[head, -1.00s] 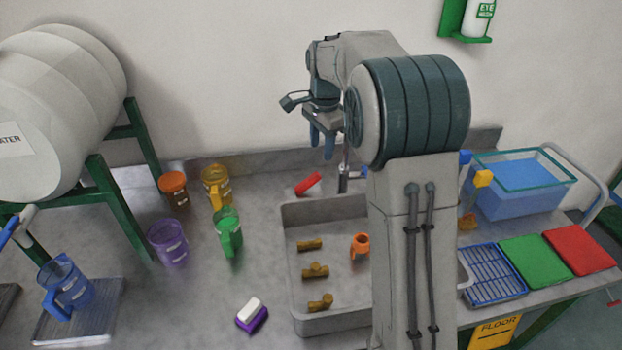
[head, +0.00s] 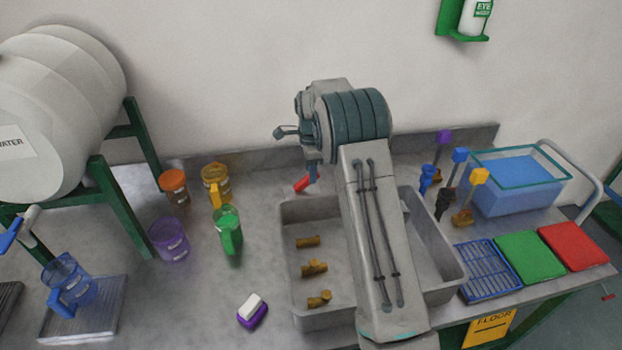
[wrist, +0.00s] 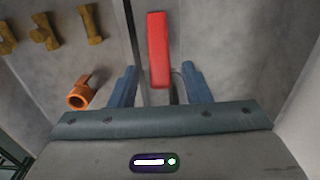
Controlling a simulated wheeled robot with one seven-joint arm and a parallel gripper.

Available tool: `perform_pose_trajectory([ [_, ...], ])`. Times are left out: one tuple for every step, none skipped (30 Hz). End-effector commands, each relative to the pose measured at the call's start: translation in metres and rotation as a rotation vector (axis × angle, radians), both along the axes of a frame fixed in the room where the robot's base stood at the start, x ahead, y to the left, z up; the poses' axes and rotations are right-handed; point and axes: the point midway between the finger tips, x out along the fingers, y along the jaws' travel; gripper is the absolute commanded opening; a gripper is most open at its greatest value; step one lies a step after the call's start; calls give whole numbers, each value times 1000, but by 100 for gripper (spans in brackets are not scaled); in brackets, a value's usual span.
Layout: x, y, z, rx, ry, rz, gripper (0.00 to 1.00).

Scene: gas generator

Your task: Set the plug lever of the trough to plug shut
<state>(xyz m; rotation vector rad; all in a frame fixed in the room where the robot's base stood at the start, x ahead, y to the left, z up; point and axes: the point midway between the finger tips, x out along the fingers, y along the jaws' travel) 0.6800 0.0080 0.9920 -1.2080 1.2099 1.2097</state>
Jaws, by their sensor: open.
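The trough (head: 289,262) is a grey sink set in the bench. The red plug lever (head: 303,184) shows behind its back left rim, partly hidden by my gripper (head: 312,172). In the wrist view, the red lever (wrist: 158,45) is a long flat bar pointing up the picture. My open gripper (wrist: 158,82) has one blue finger on each side of the lever's near end, with gaps on both sides. I cannot tell the height between fingers and lever. The plug itself is not clearly visible.
My arm covers the middle of the trough. Coloured jugs (head: 229,234) stand to the left. Coloured taps or valves (head: 460,170) and a blue tank (head: 520,185) stand to the right.

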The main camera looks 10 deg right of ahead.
Motion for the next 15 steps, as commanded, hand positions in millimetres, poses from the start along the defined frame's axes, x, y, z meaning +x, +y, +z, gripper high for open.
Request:
perform_pose_trajectory([
  [-1, 0, -9, 0, 4, 0, 44],
  [-1, 0, -14, 0, 3, 0, 44],
  [-1, 0, -21, 0, 4, 0, 44],
  [-1, 0, -25, 0, 3, 0, 44],
  [0, 0, -29, 0, 2, 0, 44],
  [0, 0, -34, -1, 2, 1, 44],
  [0, 0, -37, -1, 2, 1, 44],
  [0, 0, -40, -1, 1, 1, 44],
  [0, 0, -43, -1, 0, 1, 44],
  [0, 0, -44, -1, 0, 1, 44],
  [0, 0, -46, -1, 0, 1, 44],
  [0, 0, -47, -1, 0, 1, 44],
  [0, 0, -48, -1, -1, 1, 44],
  [0, 0, -48, -1, -1, 1, 44],
  [0, 0, -49, -1, -1, 1, 44],
])
